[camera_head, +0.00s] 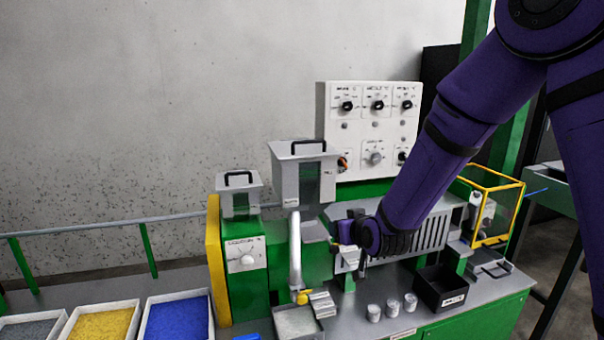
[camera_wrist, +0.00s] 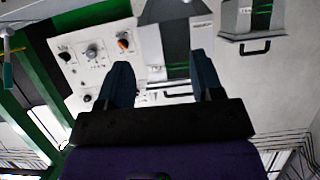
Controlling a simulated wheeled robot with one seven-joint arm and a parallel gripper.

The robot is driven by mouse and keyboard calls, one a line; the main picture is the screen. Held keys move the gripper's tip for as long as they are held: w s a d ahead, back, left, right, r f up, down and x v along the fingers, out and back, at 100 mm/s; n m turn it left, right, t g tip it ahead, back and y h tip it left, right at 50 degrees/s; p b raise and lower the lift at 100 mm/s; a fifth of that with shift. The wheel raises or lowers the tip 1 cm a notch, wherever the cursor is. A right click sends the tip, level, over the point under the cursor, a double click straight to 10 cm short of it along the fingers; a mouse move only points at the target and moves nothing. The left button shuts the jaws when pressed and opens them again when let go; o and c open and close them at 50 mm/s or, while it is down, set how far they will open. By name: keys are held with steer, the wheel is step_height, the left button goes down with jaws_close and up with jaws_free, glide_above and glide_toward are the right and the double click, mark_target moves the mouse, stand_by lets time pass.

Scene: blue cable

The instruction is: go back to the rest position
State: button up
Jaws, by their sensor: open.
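My gripper (camera_wrist: 164,72) shows in the wrist view with two dark fingers spread apart and nothing between them. In the camera_head view my gripper (camera_head: 350,246) is at the end of my purple arm, which reaches in from the upper right. It is in front of the green and grey machine, just right of the curved white pipe (camera_head: 295,255). Its fingertips are small and partly hidden there, and I cannot tell whether they touch the machine.
A control panel (camera_head: 370,125) with knobs stands behind my arm. Two hoppers, a large one (camera_head: 303,175) and a small one (camera_head: 239,195), sit left of it. White cups (camera_head: 392,307), a black bin (camera_head: 441,289) and trays of blue (camera_head: 178,318) and yellow (camera_head: 103,323) granules are in front.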

steer(key=s+d+r+m+g+h, duration=0.1)
steer(key=s+d+r+g+h, duration=0.15)
steer(key=s+d+r, duration=1)
steer(key=s+d+r+m+g, duration=0.1)
steer(key=s+d+r+g, duration=0.1)
steer(key=s, duration=0.9)
steer(key=s+d+r+m+g+h, duration=0.1)
steer(key=s+d+r, duration=0.3)
steer(key=s, duration=0.8)
steer(key=shift+s+d+r+g, duration=0.25)
steer(key=shift+d+r+g, duration=0.15)
steer(key=shift+g, duration=0.45)
